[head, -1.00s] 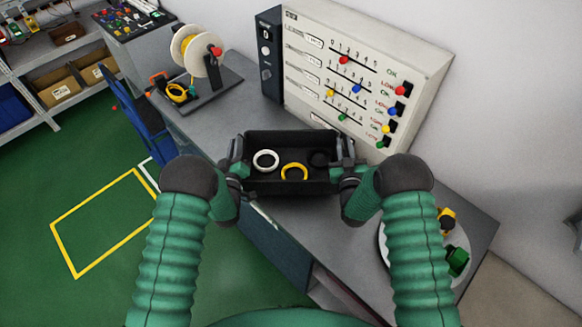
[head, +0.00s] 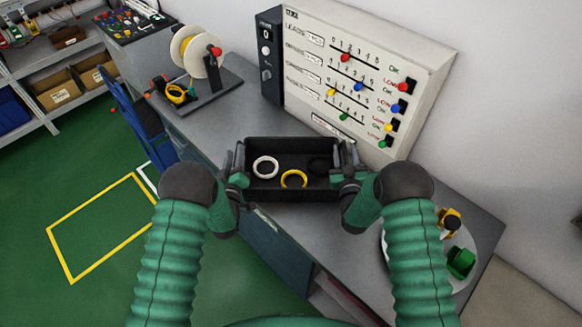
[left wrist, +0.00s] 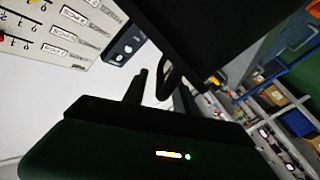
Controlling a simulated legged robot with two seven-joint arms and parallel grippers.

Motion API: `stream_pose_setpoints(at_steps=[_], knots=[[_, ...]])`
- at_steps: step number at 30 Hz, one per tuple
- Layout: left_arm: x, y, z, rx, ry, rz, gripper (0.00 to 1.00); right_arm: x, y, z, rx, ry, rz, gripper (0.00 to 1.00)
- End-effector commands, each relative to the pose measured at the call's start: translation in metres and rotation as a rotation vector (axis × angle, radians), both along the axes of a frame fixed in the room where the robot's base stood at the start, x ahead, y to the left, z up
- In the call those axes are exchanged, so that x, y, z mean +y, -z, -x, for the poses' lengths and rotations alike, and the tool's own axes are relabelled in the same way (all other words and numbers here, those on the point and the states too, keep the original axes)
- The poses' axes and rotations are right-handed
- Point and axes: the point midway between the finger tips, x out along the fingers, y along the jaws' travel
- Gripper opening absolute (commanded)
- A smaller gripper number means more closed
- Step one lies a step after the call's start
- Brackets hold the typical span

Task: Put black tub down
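The black tub (head: 291,195) is an open rectangular box at the bench's near edge in the head view. It appears to rest on the bench top. A white ring (head: 265,167) and a yellow ring (head: 294,179) lie in it; a dark ring is faint at its right. My left gripper (head: 239,160) is at the tub's left end and my right gripper (head: 346,162) at its right end. Both look open, their fingers spread beside the ends. In the left wrist view, the left fingers (left wrist: 160,92) stand apart, with a dark loop between them beside the tub (left wrist: 215,35).
The grey bench (head: 215,125) carries a spool stand (head: 205,95) at left and a panel with coloured knobs (head: 365,75) behind. A round white plate (head: 465,275) with yellow and green parts is at right.

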Motion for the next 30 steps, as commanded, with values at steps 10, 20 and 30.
stream_pose_setpoints(at_steps=[10, 20, 30], knots=[[0.001, 0.001, 0.085, 0.005, -0.002, -0.001, 0.34, 0.001, 0.000, 0.000, -0.001, -0.001, -0.001, 0.40], [0.001, 0.001, 0.106, 0.000, -0.002, -0.001, 0.34, 0.001, 0.001, 0.019, 0.003, -0.001, -0.001, 0.40], [0.000, 0.001, 0.105, 0.000, -0.002, -0.001, 0.34, 0.001, 0.002, 0.102, 0.003, -0.003, 0.000, 0.40]])
